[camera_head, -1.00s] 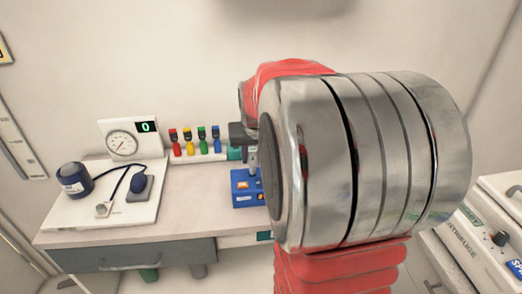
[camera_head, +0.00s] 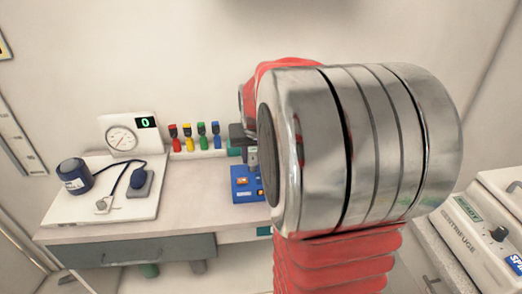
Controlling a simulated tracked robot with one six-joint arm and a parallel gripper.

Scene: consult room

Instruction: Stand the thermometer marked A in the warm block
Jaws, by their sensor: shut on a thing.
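A blue block (camera_head: 241,189) with small orange panels, which looks like the warm block, stands on the desk near its right end. My gripper (camera_head: 249,148) is a dark shape just above the block, partly hidden behind my large silver arm joint. A narrow pale grey piece (camera_head: 252,160) hangs below the gripper, over the block's back right part; it looks like the held thermometer. The mark A cannot be read. I cannot tell whether its lower end is inside the block or above it. The block's right side is hidden by my arm.
Items with red, yellow, green and blue tops (camera_head: 196,138) stand in a row at the desk's back. A white board (camera_head: 125,203) with a gauge and cuff is at the left. A centrifuge (camera_head: 478,235) is at the right. The desk (camera_head: 185,205) is clear between board and block.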

